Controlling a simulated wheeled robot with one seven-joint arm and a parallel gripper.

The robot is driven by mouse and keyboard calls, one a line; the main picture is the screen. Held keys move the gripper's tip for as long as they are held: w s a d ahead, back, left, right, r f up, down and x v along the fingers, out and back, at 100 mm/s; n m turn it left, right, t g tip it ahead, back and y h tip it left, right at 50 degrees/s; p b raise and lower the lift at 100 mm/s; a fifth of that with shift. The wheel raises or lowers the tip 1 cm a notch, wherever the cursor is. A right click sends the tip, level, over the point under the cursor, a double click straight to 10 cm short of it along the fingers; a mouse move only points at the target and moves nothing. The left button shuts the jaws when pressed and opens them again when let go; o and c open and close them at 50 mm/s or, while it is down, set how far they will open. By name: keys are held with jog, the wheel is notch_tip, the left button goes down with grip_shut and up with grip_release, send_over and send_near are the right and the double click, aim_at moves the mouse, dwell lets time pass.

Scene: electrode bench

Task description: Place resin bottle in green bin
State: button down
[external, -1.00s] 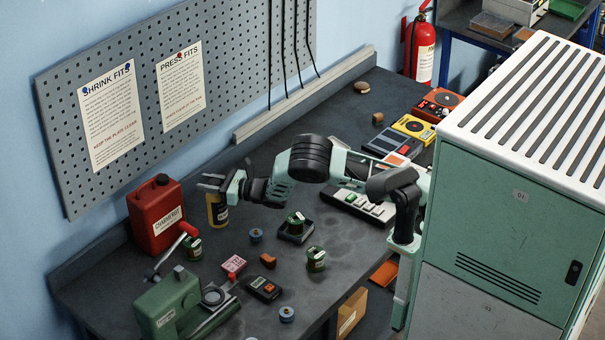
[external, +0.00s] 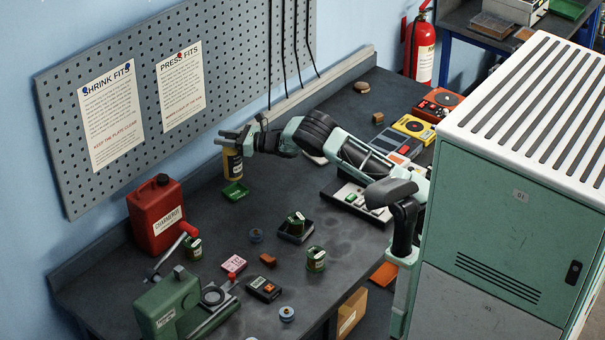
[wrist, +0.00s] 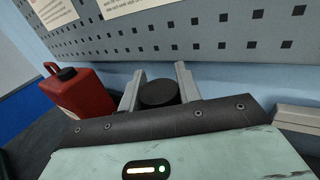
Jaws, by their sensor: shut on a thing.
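The resin bottle (external: 233,163) is a yellowish bottle with a dark label, held upright. My gripper (external: 228,139) is shut on it near its top. In the wrist view my gripper (wrist: 158,88) has a finger on each side of the bottle's round black cap (wrist: 159,93); the rest of the bottle is hidden there.
A red canister (external: 157,216) stands to the left and also shows in the wrist view (wrist: 78,92). Green tins (external: 316,259), a black tray (external: 295,233) and a green press (external: 168,303) are nearer the front. The pegboard (external: 230,60) rises behind.

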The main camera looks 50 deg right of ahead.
aim_at(226, 150)
jog(key=shift+f+p, duration=0.7)
jog(key=shift+f, duration=1.7)
jog(key=shift+f+b, duration=0.65)
jog(key=shift+b, duration=0.4)
jog(key=c, duration=1)
grip_release()
